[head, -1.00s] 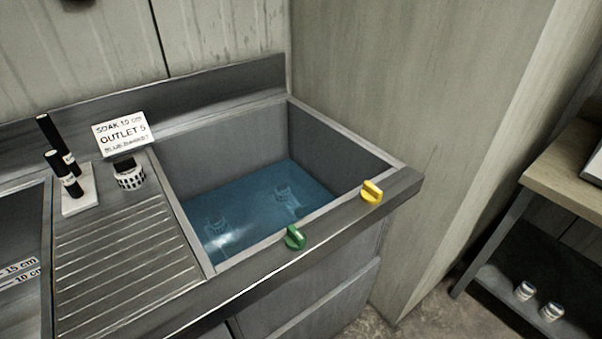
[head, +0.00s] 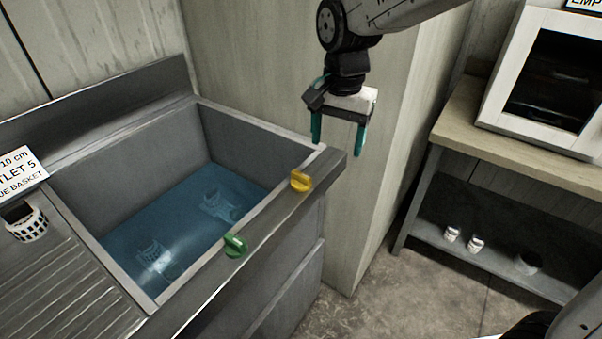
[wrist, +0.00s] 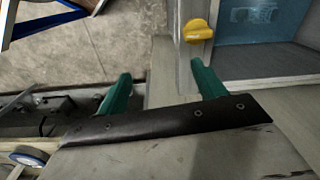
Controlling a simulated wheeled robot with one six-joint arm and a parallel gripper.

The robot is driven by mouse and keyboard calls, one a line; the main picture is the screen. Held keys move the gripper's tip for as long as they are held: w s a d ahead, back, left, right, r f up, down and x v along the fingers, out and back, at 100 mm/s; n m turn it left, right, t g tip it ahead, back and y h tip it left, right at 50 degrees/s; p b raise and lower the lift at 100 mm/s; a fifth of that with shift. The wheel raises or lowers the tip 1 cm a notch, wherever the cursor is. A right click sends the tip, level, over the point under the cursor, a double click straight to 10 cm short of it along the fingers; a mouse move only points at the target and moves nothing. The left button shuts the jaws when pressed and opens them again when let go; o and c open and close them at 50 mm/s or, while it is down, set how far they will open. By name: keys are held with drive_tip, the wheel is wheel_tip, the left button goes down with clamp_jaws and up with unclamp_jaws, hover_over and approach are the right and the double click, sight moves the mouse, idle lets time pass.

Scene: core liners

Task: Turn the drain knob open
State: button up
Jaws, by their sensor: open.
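A yellow knob (head: 301,181) and a green knob (head: 235,245) sit on the front rim of the sink (head: 262,222). Neither knob shows a readable label, so I cannot tell which is the drain knob. The sink basin holds blue water (head: 180,235) with basket-like shapes under it. My gripper (head: 339,145) is open and empty, pointing down, above and to the right of the yellow knob and apart from it. In the wrist view the green fingers of my gripper (wrist: 160,85) are spread, and the yellow knob (wrist: 198,31) is beyond the right finger.
A wooden wall panel (head: 250,60) stands behind the sink. A bench (head: 520,155) with a white-framed cabinet (head: 535,75) is at the right, with small white cups (head: 463,238) on its lower shelf. A sign (head: 20,178) and a slotted basket (head: 25,222) are at the left.

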drive_tip(key=m, duration=0.2)
hover_over(301, 174)
wheel_tip(301, 174, down, 5)
drive_tip(key=shift+w+f, duration=0.1)
wheel_tip(301, 174, down, 8)
drive_tip(key=shift+r, duration=0.25)
drive_tip(key=c, duration=1)
